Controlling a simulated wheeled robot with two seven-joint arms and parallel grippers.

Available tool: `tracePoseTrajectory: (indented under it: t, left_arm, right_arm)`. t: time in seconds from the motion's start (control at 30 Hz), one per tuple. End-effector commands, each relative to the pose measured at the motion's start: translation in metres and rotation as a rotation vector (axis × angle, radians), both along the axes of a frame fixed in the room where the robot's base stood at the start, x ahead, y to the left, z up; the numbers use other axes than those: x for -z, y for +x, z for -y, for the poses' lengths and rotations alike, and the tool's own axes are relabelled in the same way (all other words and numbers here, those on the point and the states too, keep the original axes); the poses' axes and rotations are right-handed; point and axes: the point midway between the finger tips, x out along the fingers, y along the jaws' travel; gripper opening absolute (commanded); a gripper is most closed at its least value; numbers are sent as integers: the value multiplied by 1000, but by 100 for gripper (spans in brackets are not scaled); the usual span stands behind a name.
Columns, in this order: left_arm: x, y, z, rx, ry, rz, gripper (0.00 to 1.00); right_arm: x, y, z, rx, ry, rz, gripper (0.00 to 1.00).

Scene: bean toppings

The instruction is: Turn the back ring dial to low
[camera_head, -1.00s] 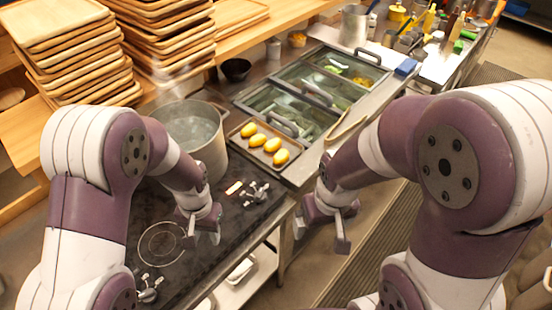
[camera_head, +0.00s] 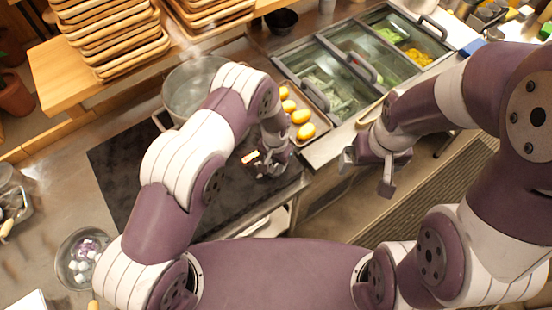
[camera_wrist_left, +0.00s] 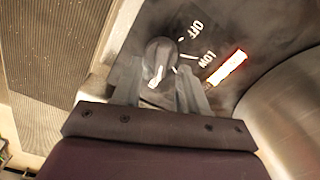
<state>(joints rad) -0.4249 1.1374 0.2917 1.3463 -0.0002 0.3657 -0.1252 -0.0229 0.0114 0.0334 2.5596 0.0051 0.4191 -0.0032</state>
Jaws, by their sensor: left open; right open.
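The back ring dial (camera_wrist_left: 158,58) is a dark round knob in the left wrist view. It stands on the black stove top (camera_head: 120,180) beside the printed words OFF and LOW. A pale light streak sits on it near the lower edge; I cannot tell which mark its pointer meets. A bright lit strip (camera_wrist_left: 228,68) lies beside LOW and shows in the head view too. My left gripper (camera_wrist_left: 160,88) is open, its fingers on either side of the dial's near part; contact is unclear. In the head view, my left gripper (camera_head: 270,165) mostly hides the dial. My right gripper (camera_head: 370,172) is open and empty, over the floor.
Covered topping bins (camera_head: 345,70) are at the back right. A bowl (camera_head: 72,262) with pale pieces is at the lower left.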

Motion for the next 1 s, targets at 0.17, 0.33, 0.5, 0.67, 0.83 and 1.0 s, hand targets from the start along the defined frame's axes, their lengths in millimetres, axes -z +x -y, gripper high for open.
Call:
tracePoseTrajectory:
  t: [0.17,0.33,0.5,0.67,0.83,1.0]
  left_arm:
    - [13,-1,-1,0,1,-2,43]
    - [15,-1,0,0,0,0,43]
    - [14,-1,0,0,0,0,13]
    - [14,0,0,0,-1,1,0]
    - [14,0,0,-5,0,1,0]
    - [16,0,0,-43,-1,2,0]
  right_arm:
    - [-6,0,0,0,0,0,100]
    - [-5,0,0,0,0,0,100]
    - [-5,0,0,0,0,0,100]
    - [-5,0,0,0,0,0,100]
    - [-4,0,0,0,0,0,100]
    - [3,0,0,0,0,0,100]
